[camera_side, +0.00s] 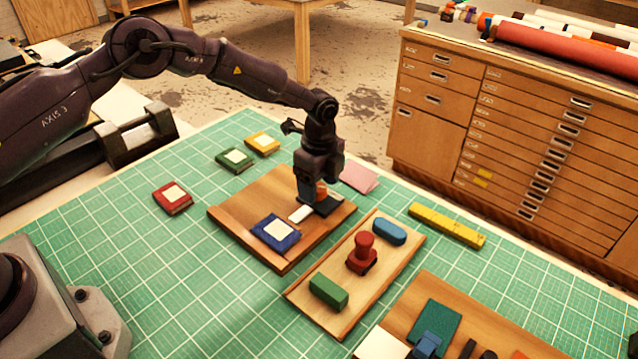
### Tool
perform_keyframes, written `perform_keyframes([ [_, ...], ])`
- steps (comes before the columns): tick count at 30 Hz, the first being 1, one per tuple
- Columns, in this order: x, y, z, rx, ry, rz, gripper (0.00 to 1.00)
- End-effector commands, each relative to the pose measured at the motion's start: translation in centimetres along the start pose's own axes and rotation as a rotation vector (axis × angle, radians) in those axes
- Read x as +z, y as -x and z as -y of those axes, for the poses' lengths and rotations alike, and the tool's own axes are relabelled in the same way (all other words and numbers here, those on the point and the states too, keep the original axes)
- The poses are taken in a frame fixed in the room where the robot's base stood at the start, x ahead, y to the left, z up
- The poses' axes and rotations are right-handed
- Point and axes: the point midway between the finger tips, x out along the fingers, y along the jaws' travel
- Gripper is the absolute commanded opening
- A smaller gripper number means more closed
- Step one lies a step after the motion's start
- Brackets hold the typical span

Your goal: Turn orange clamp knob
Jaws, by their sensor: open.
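My gripper (313,196) points down over the right part of a wooden board (245,205) on the green mat. The orange clamp knob (321,190) shows as a small orange patch between and behind the fingers. The gripper is open, with its fingers around or right beside the knob; whether they touch it cannot be told. A dark plate (328,206) and a white strip (300,214) lie just below the gripper. Most of the knob is hidden by the gripper.
A blue framed block (276,232) lies on the same board. A wooden tray (345,322) in front holds a red stamp-like piece (363,253), a blue block (389,231) and a green block (328,292). A yellow bar (447,226) lies right. Clear mat lies at front left.

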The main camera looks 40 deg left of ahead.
Motion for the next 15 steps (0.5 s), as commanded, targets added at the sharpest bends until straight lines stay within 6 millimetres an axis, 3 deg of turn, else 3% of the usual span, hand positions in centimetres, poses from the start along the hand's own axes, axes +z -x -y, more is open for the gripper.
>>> perform_keyframes([
  [15, 0.0, 10.2, 0.1, -0.004, -0.001, -0.001, 0.65],
])
